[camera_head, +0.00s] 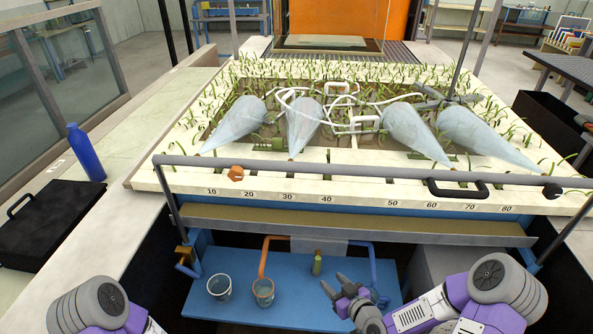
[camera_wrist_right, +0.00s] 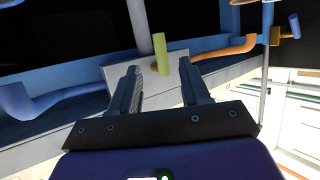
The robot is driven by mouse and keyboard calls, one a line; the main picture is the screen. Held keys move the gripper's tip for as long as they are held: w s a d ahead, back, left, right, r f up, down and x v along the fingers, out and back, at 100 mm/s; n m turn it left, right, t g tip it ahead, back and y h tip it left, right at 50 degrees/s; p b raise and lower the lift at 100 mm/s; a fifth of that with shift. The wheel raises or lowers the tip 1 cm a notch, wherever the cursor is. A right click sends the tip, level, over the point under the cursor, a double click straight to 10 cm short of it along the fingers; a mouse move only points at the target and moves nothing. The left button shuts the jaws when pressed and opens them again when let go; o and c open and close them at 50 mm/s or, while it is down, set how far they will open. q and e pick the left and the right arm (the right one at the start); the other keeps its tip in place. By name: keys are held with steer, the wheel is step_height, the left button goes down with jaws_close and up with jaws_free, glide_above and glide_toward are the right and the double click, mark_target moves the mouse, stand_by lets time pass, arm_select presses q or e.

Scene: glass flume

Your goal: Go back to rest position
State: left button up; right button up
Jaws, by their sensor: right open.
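My right gripper (camera_head: 342,287) is low over the blue shelf in the head view, its fingers apart with nothing between them. In the right wrist view its two fingers (camera_wrist_right: 158,66) stand apart. A small green bottle-like piece (camera_head: 317,263) stands on the shelf just beyond the right gripper; a yellow-green cylinder (camera_wrist_right: 162,55) shows beyond the fingertips in the wrist view, not held. My left arm shows at the lower left of the head view, but its gripper is out of the picture.
Orange and blue pipes run behind. Above is the flume with a grey front rail (camera_head: 345,172). A blue bottle (camera_head: 86,152) and black case (camera_head: 55,225) stand at left.

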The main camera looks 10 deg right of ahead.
steer(key=s+a+f+m+g, duration=0.3)
steer(key=s+a+f+g, duration=0.2)
steer(key=s, duration=0.4)
steer(key=s+a+f+m+g, duration=0.3)
steer(key=s+a+f+g, duration=0.3)
steer(key=s+f, duration=0.4)
steer(key=shift+s+f+g, duration=0.25)
steer(key=shift+f+g, duration=0.05)
steer(key=shift+g, duration=0.6)
steer(key=shift+c, duration=0.3)
